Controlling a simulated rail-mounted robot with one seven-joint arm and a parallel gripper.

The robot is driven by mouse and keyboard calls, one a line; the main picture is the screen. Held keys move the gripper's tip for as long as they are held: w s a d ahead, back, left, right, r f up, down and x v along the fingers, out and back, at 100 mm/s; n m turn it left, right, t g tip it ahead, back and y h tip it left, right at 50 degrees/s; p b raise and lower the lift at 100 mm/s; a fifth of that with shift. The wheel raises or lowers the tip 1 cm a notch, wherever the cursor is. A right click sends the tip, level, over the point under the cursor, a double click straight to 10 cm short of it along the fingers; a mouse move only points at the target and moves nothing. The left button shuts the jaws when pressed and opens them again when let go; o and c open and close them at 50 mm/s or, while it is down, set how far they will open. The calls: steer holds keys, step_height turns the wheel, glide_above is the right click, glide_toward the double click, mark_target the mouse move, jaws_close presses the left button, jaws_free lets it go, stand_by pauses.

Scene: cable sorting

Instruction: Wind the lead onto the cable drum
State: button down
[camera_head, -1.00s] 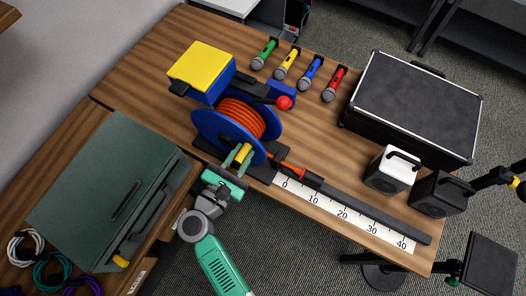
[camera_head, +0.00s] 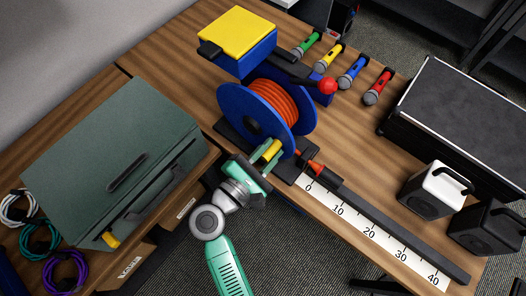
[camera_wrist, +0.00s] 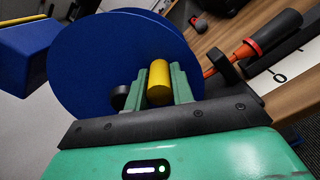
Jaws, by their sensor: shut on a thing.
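The cable drum (camera_head: 232,112) has blue flanges, with the orange lead (camera_head: 274,101) wound around its core. The lead's free end (camera_head: 316,168) runs out at the drum's lower right to a black plug beside the 0 of the scale; this end also shows in the wrist view (camera_wrist: 252,47). A yellow crank handle (camera_head: 272,149) sticks out low on the drum's near side. My gripper (camera_head: 264,156) is shut on it. In the wrist view the yellow handle (camera_wrist: 159,80) stands between the two green fingers, in front of the blue flange (camera_wrist: 100,60).
A white scale (camera_head: 375,237) and dark rail run along the table's front edge. A yellow-topped blue box (camera_head: 237,32) and a red knob (camera_head: 328,86) stand behind the drum. A green case (camera_head: 110,165) is left, speakers (camera_head: 434,193) right. Several microphones (camera_head: 353,72) lie behind.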

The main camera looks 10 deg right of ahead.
steer(key=shift+f, duration=0.15)
steer(key=c, duration=1.2)
jaws_free()
steer(key=v, duration=0.8)
steer(key=shift+p, duration=0.35)
steer(key=shift+w, duration=0.1)
